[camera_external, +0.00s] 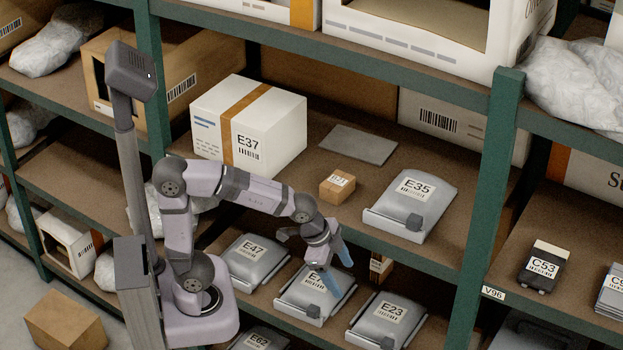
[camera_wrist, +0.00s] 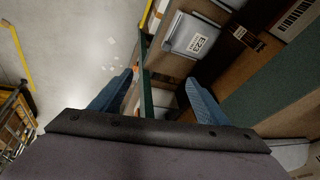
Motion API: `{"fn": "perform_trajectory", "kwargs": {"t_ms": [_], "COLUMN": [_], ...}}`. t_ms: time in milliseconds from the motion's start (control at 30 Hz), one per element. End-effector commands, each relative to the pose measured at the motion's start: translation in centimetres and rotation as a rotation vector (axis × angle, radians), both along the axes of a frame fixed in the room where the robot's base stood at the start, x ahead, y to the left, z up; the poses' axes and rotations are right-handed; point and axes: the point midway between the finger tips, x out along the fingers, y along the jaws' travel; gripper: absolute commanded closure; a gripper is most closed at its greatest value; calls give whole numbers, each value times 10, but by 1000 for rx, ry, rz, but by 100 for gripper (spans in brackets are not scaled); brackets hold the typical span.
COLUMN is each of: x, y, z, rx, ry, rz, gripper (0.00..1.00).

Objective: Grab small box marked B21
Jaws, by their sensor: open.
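A small brown cardboard box (camera_external: 337,187) with a white label on top sits on the middle shelf; the label seems to read B21. It stands between the large white box E37 (camera_external: 250,125) and the grey bag E35 (camera_external: 411,203). My gripper (camera_external: 337,272) is in front of the shelf edge, lower than the small box and apart from it, with its blue fingers pointing down. In the wrist view my gripper (camera_wrist: 155,95) is open, with nothing between its fingers. I cannot make out the B21 box in the wrist view.
A flat grey packet (camera_external: 358,144) lies behind the small box. Grey bags, among them E47 (camera_external: 255,260) and E23 (camera_external: 388,320), lie on the shelf below. A green post (camera_external: 486,190) stands at the right. E23 (camera_wrist: 196,37) also shows in the wrist view.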

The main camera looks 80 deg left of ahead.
Motion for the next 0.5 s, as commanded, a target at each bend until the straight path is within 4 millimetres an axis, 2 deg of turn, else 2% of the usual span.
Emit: {"fn": "perform_trajectory", "kwargs": {"t_ms": [33,100,200,267,333,400,500], "x": [19,38,58,66,72,74,68], "y": [-7,-10,-8,-1,17,43,87], "z": [54,101,158,188,214,230,236], "rx": [47,130,264,357,486,632,837], "ry": [-77,-164,-261,-301,-320,-303,-224], "rz": [-101,-232,-386,-466,-554,-640,-767], "gripper": [31,31,31,31,31,31,31]}}
